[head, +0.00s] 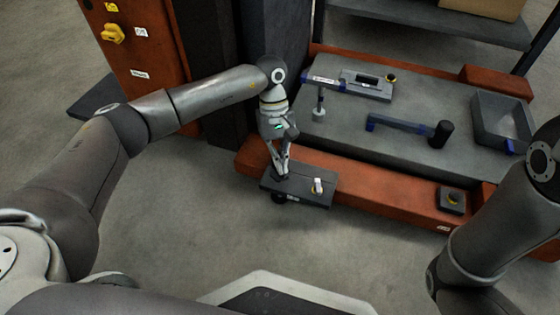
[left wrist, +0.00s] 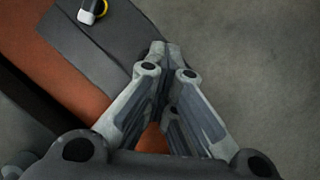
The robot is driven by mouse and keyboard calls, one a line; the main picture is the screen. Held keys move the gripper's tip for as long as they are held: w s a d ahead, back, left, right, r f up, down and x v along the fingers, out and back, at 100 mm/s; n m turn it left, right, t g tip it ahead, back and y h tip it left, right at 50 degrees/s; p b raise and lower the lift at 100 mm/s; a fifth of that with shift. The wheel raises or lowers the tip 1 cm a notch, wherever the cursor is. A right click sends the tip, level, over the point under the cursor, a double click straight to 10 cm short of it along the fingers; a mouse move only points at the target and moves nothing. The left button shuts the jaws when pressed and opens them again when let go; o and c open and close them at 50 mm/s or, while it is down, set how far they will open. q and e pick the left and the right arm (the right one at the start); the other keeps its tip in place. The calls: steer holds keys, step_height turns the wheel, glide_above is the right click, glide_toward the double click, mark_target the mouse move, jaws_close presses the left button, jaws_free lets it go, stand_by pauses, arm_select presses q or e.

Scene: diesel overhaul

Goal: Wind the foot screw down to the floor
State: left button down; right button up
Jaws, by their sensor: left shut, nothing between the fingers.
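A dark flat plate (head: 300,191) juts out from the front of the orange base frame, above the floor. A dark round part (head: 278,198) shows under its front left edge; it may be the foot screw, but I cannot tell for sure. My left gripper (head: 282,177) points down at the left end of the plate, with its fingertips together and nothing between them. In the left wrist view the fingertips (left wrist: 170,48) are closed by the plate's edge (left wrist: 95,50), and they hide what is beneath them. My right gripper is out of view.
A small white-topped piece (head: 318,186) stands on the plate's right part; it also shows in the wrist view (left wrist: 92,10). The grey bench top (head: 340,135) holds blue-marked tools and a grey bin (head: 503,122). An orange cabinet (head: 140,50) stands behind left. The floor (head: 210,230) in front is clear.

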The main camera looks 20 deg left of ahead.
arm_select(q)
steer(key=m+b, duration=0.1)
steer(key=f+m+b, duration=0.1)
steer(key=b, duration=0.1)
steer(key=shift+y, duration=0.4)
steer(key=shift+r+m+b, duration=0.1)
steer(key=shift+m+b, duration=0.2)
steer(key=shift+m, duration=0.5)
steer(key=shift+r+m+g+y, duration=0.1)
steer(key=shift+m+g+y, duration=0.2)
steer(key=shift+r, duration=0.1)
